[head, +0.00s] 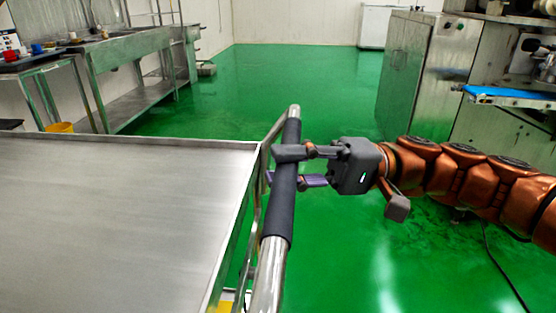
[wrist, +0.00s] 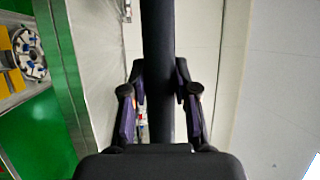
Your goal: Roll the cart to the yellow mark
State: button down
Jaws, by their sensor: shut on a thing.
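The cart (head: 110,220) has a flat, bare metal top and fills the lower left of the head view. Its upright-tilted side handle has a dark padded grip (head: 277,215). My gripper (head: 287,167) is shut on this grip from the right, with one finger above the other. In the wrist view the dark bar (wrist: 158,75) runs between the two fingers. A small yellow patch (head: 226,297) shows low beside the cart's edge. Yellow (wrist: 5,60) also shows by a round wheel-like part at the wrist view's left. I cannot tell whether either is the floor mark.
Green floor (head: 300,75) is open ahead, back to the white wall. Metal tables (head: 130,48) line the left, with a yellow bucket (head: 60,127) nearby. A steel cabinet (head: 405,65) and a machine with a blue belt (head: 510,93) stand at right. A dark cable (head: 500,265) lies on the floor.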

jog(key=shift+w, duration=0.25)
jog(key=c, duration=1.2)
grip_release()
jog(key=o, duration=0.3)
jog(key=shift+o, duration=0.2)
jog(key=shift+s, duration=0.1)
jog(key=v, duration=1.2)
jog(key=shift+s, duration=0.1)
